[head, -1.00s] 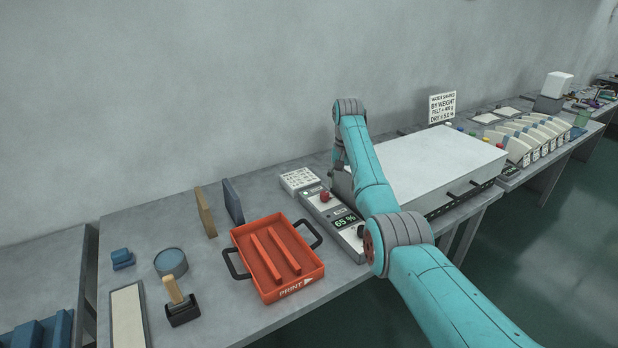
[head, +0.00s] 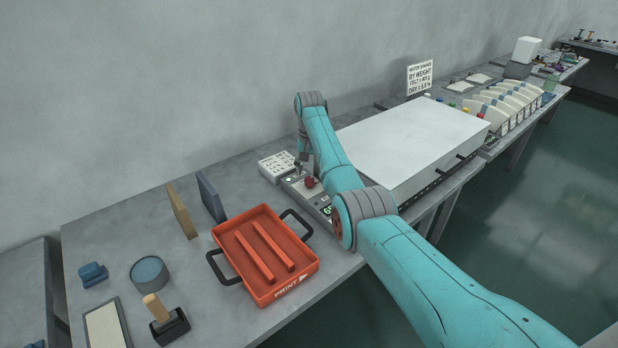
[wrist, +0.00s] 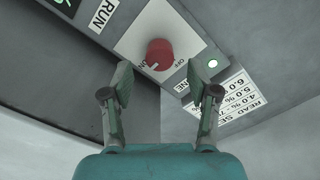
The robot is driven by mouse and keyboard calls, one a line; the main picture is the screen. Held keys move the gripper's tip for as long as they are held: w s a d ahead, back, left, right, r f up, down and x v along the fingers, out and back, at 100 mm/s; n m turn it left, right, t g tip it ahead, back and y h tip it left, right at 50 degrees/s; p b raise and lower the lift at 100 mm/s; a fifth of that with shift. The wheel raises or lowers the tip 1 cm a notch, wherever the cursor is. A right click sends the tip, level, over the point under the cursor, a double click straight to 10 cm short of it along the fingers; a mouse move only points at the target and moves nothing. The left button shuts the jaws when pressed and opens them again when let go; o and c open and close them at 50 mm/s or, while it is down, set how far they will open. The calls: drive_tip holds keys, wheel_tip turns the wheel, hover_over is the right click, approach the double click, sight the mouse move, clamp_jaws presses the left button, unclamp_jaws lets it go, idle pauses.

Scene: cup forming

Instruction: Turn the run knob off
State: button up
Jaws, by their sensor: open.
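The run knob (wrist: 160,53) is a red round knob on a pale plate of the grey control panel (head: 292,187), and its red top also shows in the head view (head: 310,182). In the wrist view its white mark points to the lower left, towards the ON label (wrist: 145,65). The OFF label (wrist: 181,63) is to its lower right. My gripper (wrist: 160,78) is open and empty, its fingertips just below the knob in the picture and apart from it. In the head view my gripper (head: 303,156) is over the panel's far end, partly hidden by my arm.
A printed white card (head: 277,166) lies at the panel's far end. A large pale-topped box (head: 410,140) stands close on the right. An orange tray (head: 305,268) with black handles sits on the left.

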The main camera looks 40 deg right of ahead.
sight(309, 178)
drive_tip(key=shift+f, duration=1.75)
clamp_jaws()
